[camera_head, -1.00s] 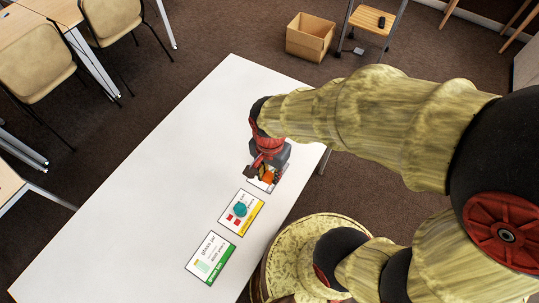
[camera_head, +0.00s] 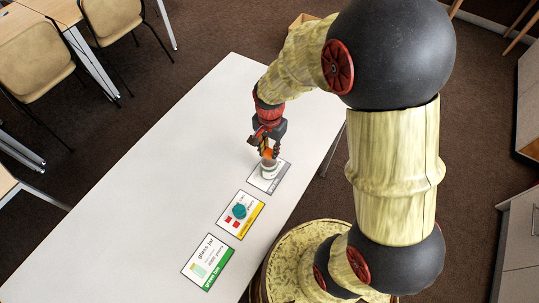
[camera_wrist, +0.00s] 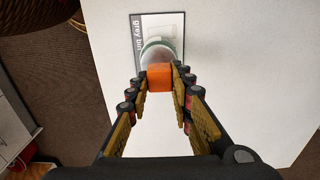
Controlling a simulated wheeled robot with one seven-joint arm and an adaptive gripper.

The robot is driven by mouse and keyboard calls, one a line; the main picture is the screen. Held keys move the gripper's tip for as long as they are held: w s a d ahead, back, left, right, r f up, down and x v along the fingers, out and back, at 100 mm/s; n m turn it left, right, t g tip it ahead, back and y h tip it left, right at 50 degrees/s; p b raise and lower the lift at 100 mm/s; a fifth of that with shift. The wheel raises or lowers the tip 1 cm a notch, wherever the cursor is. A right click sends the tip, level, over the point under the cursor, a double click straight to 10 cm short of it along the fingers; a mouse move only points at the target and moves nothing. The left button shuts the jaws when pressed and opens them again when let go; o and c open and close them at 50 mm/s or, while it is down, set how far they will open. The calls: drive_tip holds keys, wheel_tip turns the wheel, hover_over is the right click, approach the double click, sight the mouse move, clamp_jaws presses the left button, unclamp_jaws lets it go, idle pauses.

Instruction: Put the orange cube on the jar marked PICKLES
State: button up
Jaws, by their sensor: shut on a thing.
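My gripper (camera_wrist: 160,85) is shut on the orange cube (camera_wrist: 160,78), which sits between the fingertips. In the head view, my gripper (camera_head: 267,148) points down, with the cube (camera_head: 268,154) showing at its tips. A pale jar with a greenish rim (camera_wrist: 160,50) stands on the grey bin card, right by the cube; in the head view the jar (camera_head: 268,171) shows just below the cube. The cube hides part of the jar in the wrist view. I cannot read any PICKLES marking, nor tell whether cube and jar touch.
The grey bin card (camera_head: 282,176) lies near the edge of the white table (camera_head: 150,180). A yellow-edged card (camera_head: 228,222) bears a teal object (camera_head: 239,211). A green-edged glass jar card (camera_head: 190,270) lies nearer. The table's left side is clear.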

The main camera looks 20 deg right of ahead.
sight(270, 151)
drive_tip(key=shift+f+b, duration=0.4)
drive_tip(key=shift+f, duration=0.95)
drive_tip(key=shift+s+f, duration=0.1)
drive_tip(key=o, duration=0.9)
wheel_tip(270, 151, up, 12)
drive_tip(key=p, duration=0.4)
drive_tip(key=s+r+n+t, duration=0.1)
drive_tip(key=s+r+n, duration=0.2)
drive_tip(key=r, duration=0.3)
drive_tip(key=s+r+n+t, duration=0.2)
drive_tip(key=s+r+n, duration=0.2)
drive_tip(key=s+r, duration=0.2)
drive_tip(key=s+r+n+t, duration=0.2)
drive_tip(key=s+r, duration=0.3)
drive_tip(key=r, duration=0.3)
drive_tip(key=shift+s+a+n, duration=0.1)
drive_tip(key=shift+a+n, duration=0.1)
drive_tip(key=shift+n, duration=0.7)
